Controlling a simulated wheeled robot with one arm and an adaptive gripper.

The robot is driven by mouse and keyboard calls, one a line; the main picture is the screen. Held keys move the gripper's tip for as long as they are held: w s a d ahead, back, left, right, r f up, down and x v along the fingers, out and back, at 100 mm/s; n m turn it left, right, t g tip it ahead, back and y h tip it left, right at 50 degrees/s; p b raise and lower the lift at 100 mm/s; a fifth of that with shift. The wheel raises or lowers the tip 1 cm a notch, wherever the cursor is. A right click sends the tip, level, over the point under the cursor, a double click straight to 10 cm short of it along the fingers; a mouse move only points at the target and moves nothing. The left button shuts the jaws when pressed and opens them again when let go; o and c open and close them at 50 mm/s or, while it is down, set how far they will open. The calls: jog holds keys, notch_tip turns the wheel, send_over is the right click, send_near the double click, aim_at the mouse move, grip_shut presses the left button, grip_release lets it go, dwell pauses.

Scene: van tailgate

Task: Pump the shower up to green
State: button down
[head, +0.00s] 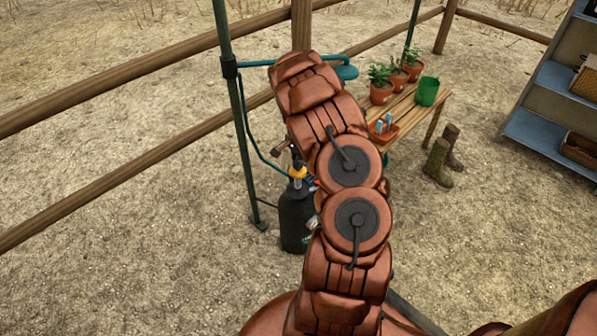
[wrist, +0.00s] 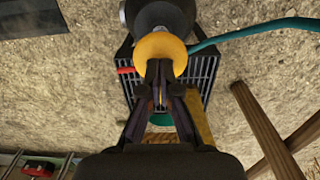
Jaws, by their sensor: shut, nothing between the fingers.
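The pump shower is a black tank (head: 296,222) with a yellow top part (head: 297,171), standing upright on the ground left of my arm. In the wrist view the round yellow part (wrist: 158,45) is in front of the dark tank body (wrist: 158,14). My gripper (wrist: 160,72) is shut and empty, its fingertips overlapping the lower edge of the yellow part; I cannot tell whether they touch. In the head view my arm hides the gripper. A small red part (wrist: 125,70) juts left beside it. No gauge reading or green zone is legible.
A green pole (head: 240,130) with a hose stands behind the tank. A slatted grate (wrist: 195,75) lies below. A wooden bench (head: 405,112) holds potted plants, a green pot (head: 427,91) and a tool tray. Boots (head: 437,160) and a shelf (head: 550,95) stand right.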

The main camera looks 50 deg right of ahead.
aim_at(298, 174)
jog(key=shift+f+b, duration=1)
jog(key=shift+f, duration=1.75)
jog(key=shift+r+p, duration=0.4)
jog(key=shift+r, duration=2.4)
